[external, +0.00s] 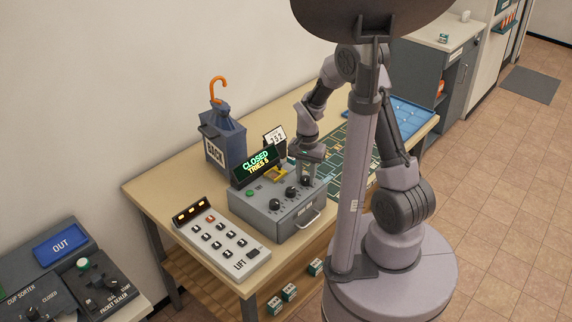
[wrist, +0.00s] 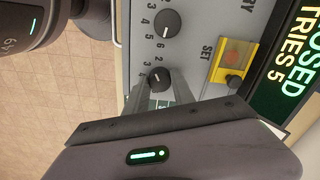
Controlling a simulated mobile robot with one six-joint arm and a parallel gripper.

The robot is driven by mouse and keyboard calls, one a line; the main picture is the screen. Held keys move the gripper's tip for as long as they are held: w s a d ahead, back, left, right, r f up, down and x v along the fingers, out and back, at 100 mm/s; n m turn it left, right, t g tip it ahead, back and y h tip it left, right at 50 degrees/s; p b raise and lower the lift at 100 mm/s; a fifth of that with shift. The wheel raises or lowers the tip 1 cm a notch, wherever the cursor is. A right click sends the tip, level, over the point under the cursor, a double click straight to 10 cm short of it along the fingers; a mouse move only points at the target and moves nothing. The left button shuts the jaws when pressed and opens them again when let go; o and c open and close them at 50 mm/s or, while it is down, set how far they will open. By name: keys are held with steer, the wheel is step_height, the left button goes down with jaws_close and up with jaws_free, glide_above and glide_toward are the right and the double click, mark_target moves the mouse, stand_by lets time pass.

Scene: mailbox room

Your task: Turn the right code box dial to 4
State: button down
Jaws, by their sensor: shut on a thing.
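The grey code box (external: 282,214) stands on the table, with a row of three black dials on its sloped face. The right dial (external: 305,181) is directly under my gripper (external: 307,172). In the wrist view the right dial (wrist: 158,77) sits between my gripper's fingers (wrist: 160,92), which are shut on it. Its white pointer line shows, but I cannot tell surely which number it marks. The middle dial (wrist: 167,24) is beside it, with numbers around it. The box's display (wrist: 298,65) reads CLOSED and TRIES 5.
A yellow-framed red button (wrist: 232,60) lies near the word SET. A LIFT panel (external: 222,240) is left of the box. A blue bin (external: 223,140) with an orange hook and a white number card (external: 275,135) stand behind. A green grid mat (external: 350,150) lies to the right.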

mark_target(306, 178)
steer(key=n+p, duration=0.1)
steer(key=n, duration=0.5)
steer(key=n+p, duration=0.1)
steer(key=n, duration=0.4)
steer(key=shift+n, duration=0.5)
stand_by(0.3)
steer(key=c, duration=1.1)
jaws_free()
steer(key=shift+o, duration=0.2)
step_height(306, 178, up, 18)
steer(key=p, duration=0.4)
steer(key=shift+f+p, duration=0.25)
steer(key=shift+p, duration=0.15)
